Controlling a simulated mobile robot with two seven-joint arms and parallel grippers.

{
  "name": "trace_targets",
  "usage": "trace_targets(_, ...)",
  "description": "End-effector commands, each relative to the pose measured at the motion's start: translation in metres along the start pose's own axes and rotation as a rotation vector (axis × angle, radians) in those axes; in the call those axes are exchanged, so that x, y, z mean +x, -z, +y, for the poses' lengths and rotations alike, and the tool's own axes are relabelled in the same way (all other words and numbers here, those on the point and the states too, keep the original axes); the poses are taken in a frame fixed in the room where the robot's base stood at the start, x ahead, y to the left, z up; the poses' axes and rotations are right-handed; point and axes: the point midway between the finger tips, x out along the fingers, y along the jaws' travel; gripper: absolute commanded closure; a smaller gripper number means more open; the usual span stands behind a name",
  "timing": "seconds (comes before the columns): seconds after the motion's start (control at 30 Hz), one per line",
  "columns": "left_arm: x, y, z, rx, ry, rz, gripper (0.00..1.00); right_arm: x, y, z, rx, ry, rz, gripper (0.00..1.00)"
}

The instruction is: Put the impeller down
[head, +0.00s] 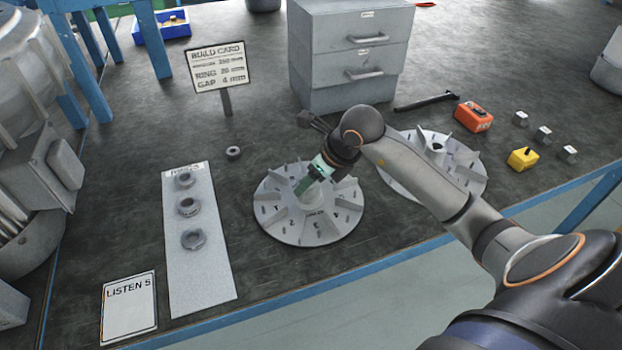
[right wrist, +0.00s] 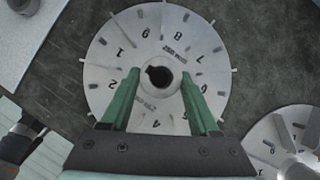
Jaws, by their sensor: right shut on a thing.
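A pale grey bladed impeller (head: 312,228) with numbers around its disc is in the middle of the head view, at or just over the bench top; I cannot tell whether it touches. It fills the upper middle of the right wrist view (right wrist: 112,50), its dark notched bore facing the camera. My right gripper (head: 308,184) is shut on this impeller, its green fingers (right wrist: 160,80) on either side of the hub. A second impeller (head: 462,168) lies to the right, partly behind my right arm; part of it shows in the right wrist view (right wrist: 270,150). My left gripper is not in view.
A pale strip (head: 205,265) with several rings and a LISTEN 5 card (head: 129,308) lie left. A build card (head: 217,66) and grey drawer cabinet (head: 350,55) stand behind. Orange (head: 473,117) and yellow (head: 522,158) blocks lie right. The blue bench edge (head: 385,257) is close in front.

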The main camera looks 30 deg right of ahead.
Motion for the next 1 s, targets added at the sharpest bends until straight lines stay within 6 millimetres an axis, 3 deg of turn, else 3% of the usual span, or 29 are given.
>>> trace_targets(0.13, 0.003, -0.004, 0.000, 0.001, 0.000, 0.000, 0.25, 0.004, 0.001, 0.000, -0.001, 0.001, -0.005, 1.00)
trace_targets(0.17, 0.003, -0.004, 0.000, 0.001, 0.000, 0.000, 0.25, 0.004, 0.002, 0.000, 0.000, 0.000, 0.000, 0.37)
trace_targets(0.4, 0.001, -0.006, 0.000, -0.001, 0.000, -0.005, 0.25, 0.003, 0.002, 0.000, 0.000, -0.001, 0.000, 0.10)
trace_targets(0.77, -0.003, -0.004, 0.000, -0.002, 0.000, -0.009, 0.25, -0.001, -0.001, 0.000, 0.000, -0.001, 0.000, 0.08)
trace_targets(0.87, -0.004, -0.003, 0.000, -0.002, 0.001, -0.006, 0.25, -0.012, -0.002, 0.000, -0.001, 0.001, -0.003, 0.08)
trace_targets(1.0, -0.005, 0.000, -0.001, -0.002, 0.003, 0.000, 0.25, -0.041, -0.002, -0.001, -0.003, 0.004, -0.003, 0.08)
